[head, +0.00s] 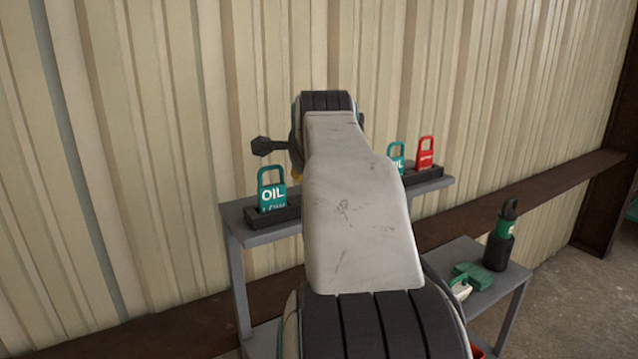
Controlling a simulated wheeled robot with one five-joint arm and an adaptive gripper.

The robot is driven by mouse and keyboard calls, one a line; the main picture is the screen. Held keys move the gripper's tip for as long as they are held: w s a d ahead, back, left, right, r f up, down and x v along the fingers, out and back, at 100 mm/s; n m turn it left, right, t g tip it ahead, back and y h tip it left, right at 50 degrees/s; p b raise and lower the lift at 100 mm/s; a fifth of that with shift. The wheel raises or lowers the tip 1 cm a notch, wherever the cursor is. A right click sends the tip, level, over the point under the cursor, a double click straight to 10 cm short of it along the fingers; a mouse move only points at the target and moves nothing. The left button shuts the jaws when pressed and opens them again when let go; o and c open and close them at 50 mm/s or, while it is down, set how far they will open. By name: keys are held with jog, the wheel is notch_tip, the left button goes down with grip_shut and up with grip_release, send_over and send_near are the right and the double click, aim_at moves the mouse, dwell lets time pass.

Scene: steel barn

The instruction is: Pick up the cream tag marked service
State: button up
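I cannot make out a cream tag marked service. A black rack (291,213) on the grey upper shelf holds upright tags. A teal tag reading "OIL LOW" (272,192) stands at its left end. Another teal tag (397,158), partly hidden, and a red tag (425,154) stand toward its right end. My arm hides the middle of the rack. A small cream object (460,289) lies on the lower shelf, partly covered by my arm; I cannot read any marking on it. My gripper is hidden behind my arm.
The lower grey shelf (484,303) also holds a green block (474,275) and a dark bottle with a green band (501,238). A corrugated metal wall (160,130) with a brown rail (525,195) stands close behind. Concrete floor shows at the right.

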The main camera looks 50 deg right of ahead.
grip_shut()
dwell(0.3)
jog(key=shift+r, duration=0.15)
dwell(0.3)
